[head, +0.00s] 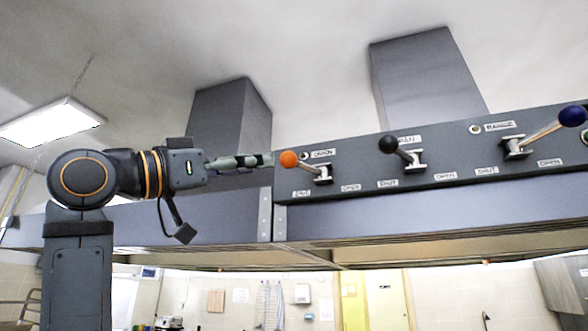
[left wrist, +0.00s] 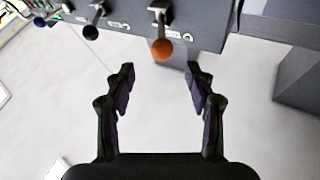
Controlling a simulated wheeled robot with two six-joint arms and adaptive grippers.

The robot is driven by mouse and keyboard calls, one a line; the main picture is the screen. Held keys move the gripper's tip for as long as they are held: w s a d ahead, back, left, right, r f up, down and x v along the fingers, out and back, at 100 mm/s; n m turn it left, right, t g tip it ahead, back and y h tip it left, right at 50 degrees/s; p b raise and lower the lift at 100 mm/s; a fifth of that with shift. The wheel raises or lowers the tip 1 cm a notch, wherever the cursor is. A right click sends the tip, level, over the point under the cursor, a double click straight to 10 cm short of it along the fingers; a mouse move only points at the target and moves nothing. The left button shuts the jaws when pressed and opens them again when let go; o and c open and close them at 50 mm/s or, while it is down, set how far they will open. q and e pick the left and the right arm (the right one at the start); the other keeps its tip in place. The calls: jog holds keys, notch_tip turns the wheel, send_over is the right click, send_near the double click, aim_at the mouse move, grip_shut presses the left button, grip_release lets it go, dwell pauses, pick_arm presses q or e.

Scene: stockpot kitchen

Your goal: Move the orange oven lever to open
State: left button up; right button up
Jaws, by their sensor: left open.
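The orange-knobbed lever (head: 289,158) is at the left end of a grey panel, its knob pointing left, towards the side with the SHUT label (head: 302,193). Its OPEN label (head: 350,187) is to the right. My left gripper (head: 264,160) reaches in from the left at knob height, its fingertips close to the knob. In the left wrist view the gripper (left wrist: 160,76) is open and empty. The orange knob (left wrist: 162,49) shows just beyond the fingertips, between their lines and apart from both. My right gripper is not in view.
Along the same grey panel (head: 470,178) are a black-knobbed lever (head: 388,144) and a blue-knobbed lever (head: 572,116). The panel sits on an overhead hood (head: 420,235). Two grey ducts (head: 425,75) rise behind. The space left of the orange knob is clear apart from my arm.

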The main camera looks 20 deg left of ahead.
aim_at(295, 162)
pick_arm(q)
jog(key=p+x, duration=0.6)
jog(key=x, duration=0.4)
jog(key=shift+w+d+r+p, duration=0.1)
jog(key=shift+w+p, duration=0.25)
jog(key=shift+w+d, duration=0.1)
jog(key=shift+w, duration=0.1)
grip_shut()
